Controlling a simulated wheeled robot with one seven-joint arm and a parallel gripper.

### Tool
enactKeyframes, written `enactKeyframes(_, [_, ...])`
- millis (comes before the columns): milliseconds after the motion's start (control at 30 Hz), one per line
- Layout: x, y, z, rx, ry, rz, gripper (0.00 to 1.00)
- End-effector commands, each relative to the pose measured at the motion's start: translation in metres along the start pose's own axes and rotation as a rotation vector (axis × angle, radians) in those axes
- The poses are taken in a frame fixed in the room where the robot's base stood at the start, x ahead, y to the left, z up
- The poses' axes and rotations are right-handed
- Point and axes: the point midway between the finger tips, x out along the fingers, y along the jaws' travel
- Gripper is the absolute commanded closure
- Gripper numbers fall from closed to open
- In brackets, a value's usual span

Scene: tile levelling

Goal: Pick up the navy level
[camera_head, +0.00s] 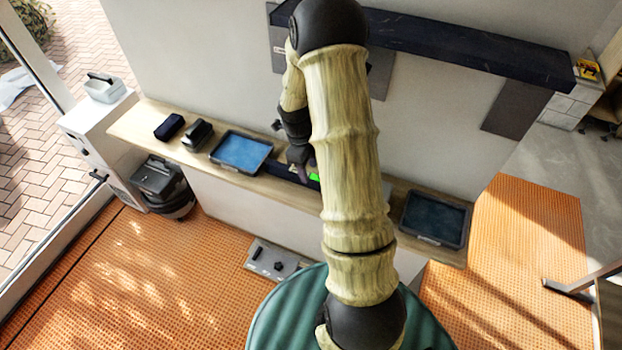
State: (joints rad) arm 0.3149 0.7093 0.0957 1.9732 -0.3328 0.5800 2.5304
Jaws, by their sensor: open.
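The navy level (280,170) appears as a long dark bar lying on the wooden counter, just right of a blue tray. A bright green patch shows near its visible right part, and my arm hides what lies further right. My gripper (305,168) is over the bar, close to the green patch, with its jaws open. The view is too small to tell whether the fingers touch the bar or stand around it.
The blue tray (241,152) is left of my gripper; a darker tray (434,218) is at the counter's right end. A navy block (169,127) and a dark grey tool (197,135) stand left. A long dark shelf (460,45) overhangs on the wall.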

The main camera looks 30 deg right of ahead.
Motion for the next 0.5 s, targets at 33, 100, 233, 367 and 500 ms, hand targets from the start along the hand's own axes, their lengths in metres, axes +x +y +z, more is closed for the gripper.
enactKeyframes(33, [0.003, 0.000, -0.002, 0.000, 0.003, 0.005, 0.55])
enactKeyframes(100, [0.010, -0.001, -0.002, -0.001, 0.003, 0.005, 0.55])
enactKeyframes(233, [0.026, -0.003, -0.002, -0.001, 0.002, 0.005, 0.55])
enactKeyframes(367, [0.039, -0.003, -0.002, -0.001, 0.001, 0.003, 0.55])
enactKeyframes(500, [0.043, -0.003, -0.002, -0.001, 0.000, 0.001, 0.55])
